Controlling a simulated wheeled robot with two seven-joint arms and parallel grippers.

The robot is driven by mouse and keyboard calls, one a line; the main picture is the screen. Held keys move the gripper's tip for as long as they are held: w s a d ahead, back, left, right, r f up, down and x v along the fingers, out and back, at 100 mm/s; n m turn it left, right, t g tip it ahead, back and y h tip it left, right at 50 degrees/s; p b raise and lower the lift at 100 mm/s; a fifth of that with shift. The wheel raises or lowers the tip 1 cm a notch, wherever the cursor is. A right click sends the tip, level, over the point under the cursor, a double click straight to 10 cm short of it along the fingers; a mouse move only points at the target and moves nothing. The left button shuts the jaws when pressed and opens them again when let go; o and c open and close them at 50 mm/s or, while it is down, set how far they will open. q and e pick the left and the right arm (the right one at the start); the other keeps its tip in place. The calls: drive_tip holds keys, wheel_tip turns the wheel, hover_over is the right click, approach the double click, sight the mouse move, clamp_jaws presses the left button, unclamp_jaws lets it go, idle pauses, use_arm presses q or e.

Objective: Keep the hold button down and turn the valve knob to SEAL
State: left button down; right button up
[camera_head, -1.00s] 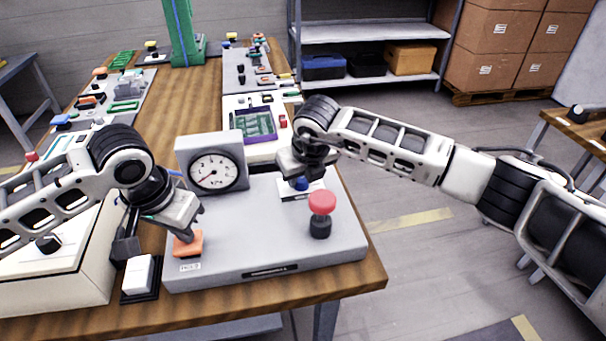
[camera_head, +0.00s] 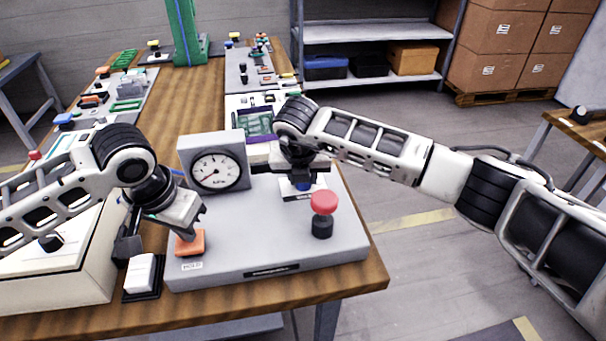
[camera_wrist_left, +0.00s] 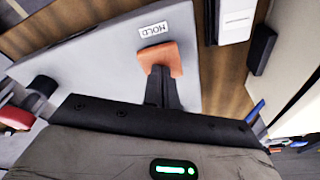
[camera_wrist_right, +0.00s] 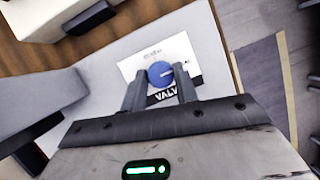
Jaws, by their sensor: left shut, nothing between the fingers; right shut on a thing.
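The orange hold button (camera_head: 190,244) sits at the front left of the grey box (camera_head: 270,238), beside the HOLD label. My left gripper (camera_head: 190,236) is shut and empty, its fingertips on top of the button; the left wrist view shows them against the orange button (camera_wrist_left: 160,57). The blue valve knob (camera_wrist_right: 160,74), with a pale pointer line, stands on a white label plate (camera_wrist_right: 172,58) marked VALVE. My right gripper (camera_wrist_right: 161,85) is shut on the knob from both sides. The small lettering on the plate is too blurred to read. In the head view, my right gripper partly hides the knob (camera_head: 304,184).
A gauge (camera_head: 214,169) marked kPa stands at the back of the box, left of my right gripper. A red mushroom button (camera_head: 324,203) rises at the front right. A white rocker switch (camera_head: 141,272) lies left of the box.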

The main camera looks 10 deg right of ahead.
use_arm(q)
drive_tip(key=shift+f, duration=0.1)
use_arm(e)
drive_tip(key=o, duration=1)
drive_tip(key=shift+r, duration=0.1)
drive_tip(key=v, duration=1.1)
drive_tip(key=shift+s+r, duration=0.15)
drive_tip(key=shift+r, duration=0.25)
